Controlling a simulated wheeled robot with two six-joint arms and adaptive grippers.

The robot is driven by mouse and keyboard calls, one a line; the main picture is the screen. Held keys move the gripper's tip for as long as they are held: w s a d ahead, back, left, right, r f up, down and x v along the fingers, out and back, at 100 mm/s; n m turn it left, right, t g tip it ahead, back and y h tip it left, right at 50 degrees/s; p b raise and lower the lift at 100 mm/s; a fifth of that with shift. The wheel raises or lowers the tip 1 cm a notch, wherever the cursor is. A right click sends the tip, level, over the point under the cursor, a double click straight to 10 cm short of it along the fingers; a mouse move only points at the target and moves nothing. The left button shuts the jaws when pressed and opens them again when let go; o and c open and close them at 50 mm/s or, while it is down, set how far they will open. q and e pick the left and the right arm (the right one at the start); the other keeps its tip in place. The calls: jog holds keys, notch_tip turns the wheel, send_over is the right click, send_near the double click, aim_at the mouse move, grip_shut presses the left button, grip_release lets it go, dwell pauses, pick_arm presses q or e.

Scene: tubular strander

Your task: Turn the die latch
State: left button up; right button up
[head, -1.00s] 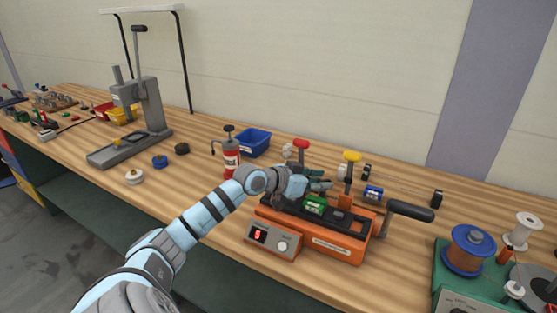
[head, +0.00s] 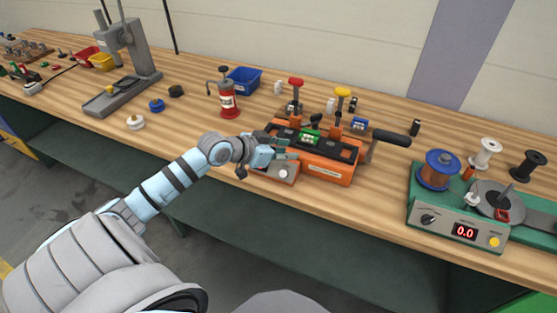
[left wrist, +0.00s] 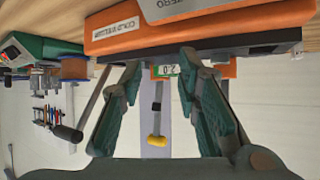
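The orange cold welder (head: 330,172) stands on the bench with a green die block (head: 309,137) in its black top. A red-knobbed lever (head: 296,83) and a yellow-knobbed lever (head: 343,92) stand upright behind it. I cannot tell which part is the die latch. My left gripper (head: 284,148) is at the welder's front left, over its small control box. In the left wrist view, upside down, the gripper (left wrist: 163,75) is open and empty. The green die label (left wrist: 165,70) and yellow knob (left wrist: 157,141) show between its fingers. My right gripper is out of view.
The welder's black-gripped crank (head: 392,138) sticks out to the right. A green spool machine (head: 455,215) stands further right. A red bottle (head: 227,100), blue bin (head: 244,79) and grey press (head: 125,60) are to the left. Bare bench lies between welder and spool machine.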

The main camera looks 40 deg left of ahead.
pick_arm(q)
jog(key=s+d+f+g, duration=0.1)
jog(key=s+d+f, duration=0.2)
jog(key=s+f, duration=0.2)
jog(key=s+d+f+g+y, duration=0.1)
jog(key=s+d+f+g, duration=0.1)
jog(key=s+f, duration=0.3)
jog(key=shift+d+f, duration=0.5)
jog(key=shift+f, duration=0.65)
